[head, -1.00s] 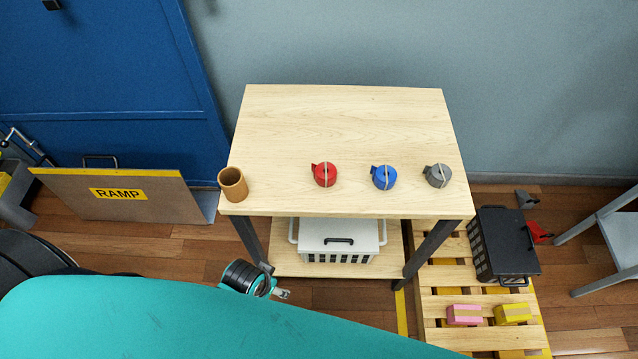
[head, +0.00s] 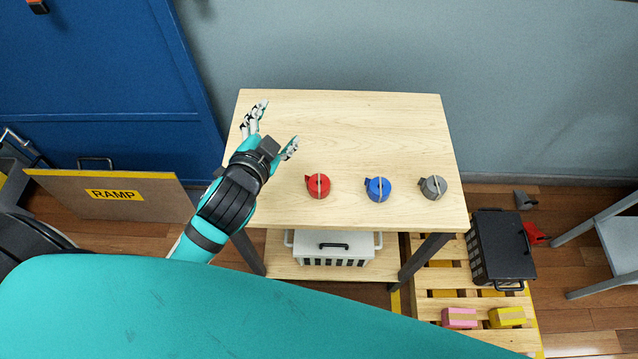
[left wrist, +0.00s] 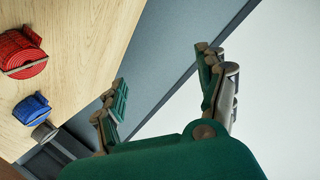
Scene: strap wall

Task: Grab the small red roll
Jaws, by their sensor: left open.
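A small red roll (head: 318,186) with a pale band lies on the wooden table near its front edge, left of a blue roll (head: 378,189) and a grey roll (head: 433,187). My left gripper (head: 276,128) is open and empty over the left part of the table, up and to the left of the red roll. The red roll also shows at the upper left of the left wrist view (left wrist: 22,54), outside the open fingers (left wrist: 161,95), with the blue roll (left wrist: 31,108) below it. My right gripper is not in view.
The table (head: 350,125) is bare toward the back. A white crate (head: 333,247) sits on its lower shelf. A pallet (head: 440,277) with a black crate (head: 502,247) and pink and yellow boxes stands to the right. A ramp board (head: 115,195) leans at left.

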